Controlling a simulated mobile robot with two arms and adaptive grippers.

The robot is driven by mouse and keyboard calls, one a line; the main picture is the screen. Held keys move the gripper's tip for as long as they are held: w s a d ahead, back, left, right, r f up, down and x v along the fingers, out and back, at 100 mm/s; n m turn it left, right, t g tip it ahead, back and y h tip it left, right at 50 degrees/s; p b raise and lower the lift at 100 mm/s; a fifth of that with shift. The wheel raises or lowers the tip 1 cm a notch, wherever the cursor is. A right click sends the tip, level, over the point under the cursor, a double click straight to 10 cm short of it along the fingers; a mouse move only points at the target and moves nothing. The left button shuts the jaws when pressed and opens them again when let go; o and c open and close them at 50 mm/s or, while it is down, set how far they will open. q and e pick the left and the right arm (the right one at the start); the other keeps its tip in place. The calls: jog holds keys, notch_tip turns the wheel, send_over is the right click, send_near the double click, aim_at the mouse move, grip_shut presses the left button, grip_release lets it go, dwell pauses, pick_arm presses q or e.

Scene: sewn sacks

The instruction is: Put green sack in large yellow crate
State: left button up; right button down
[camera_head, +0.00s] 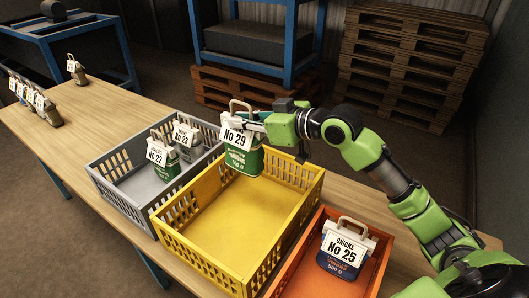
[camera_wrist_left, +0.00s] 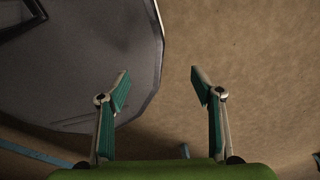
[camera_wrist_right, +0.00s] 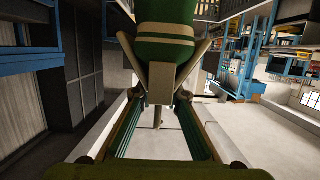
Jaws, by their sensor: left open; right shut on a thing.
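The green sack (camera_head: 245,160) has a white top, a handle loop and a tag reading No 29. My right gripper (camera_head: 254,118) is shut on it near its top, and it hangs upright above the back part of the large yellow crate (camera_head: 188,248). The sack's green body with pale bands (camera_wrist_right: 166,40) fills the top of the right wrist view, between the fingers. The yellow crate's visible floor is empty. My left gripper (camera_wrist_left: 160,88) is open and empty in the left wrist view, above the floor; it is not seen in the head view.
A grey crate (camera_head: 118,201) left of the yellow one holds green sack No 22 (camera_head: 163,170) and grey sack No 23 (camera_head: 187,150). An orange crate (camera_head: 300,272) at right holds sack No 25 (camera_head: 342,262). Several sacks stand at the table's far left; the table (camera_head: 120,115) between is clear.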

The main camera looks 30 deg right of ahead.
pick_arm(q)
jog(key=shift+w+d+r+p, duration=0.25)
jog(key=shift+w+r+p, duration=0.15)
jog(key=shift+w, duration=0.1)
jog(key=shift+w+d+r+p, duration=0.25)
jog(key=shift+w+r, duration=0.1)
jog(key=shift+w, duration=0.15)
pick_arm(e)
jog(key=d+f, duration=0.7)
jog(key=f, duration=0.3)
jog(key=shift+d, duration=0.2)
pick_arm(q)
jog(key=shift+f, duration=0.1)
pick_arm(e)
jog(key=shift+f, duration=0.1)
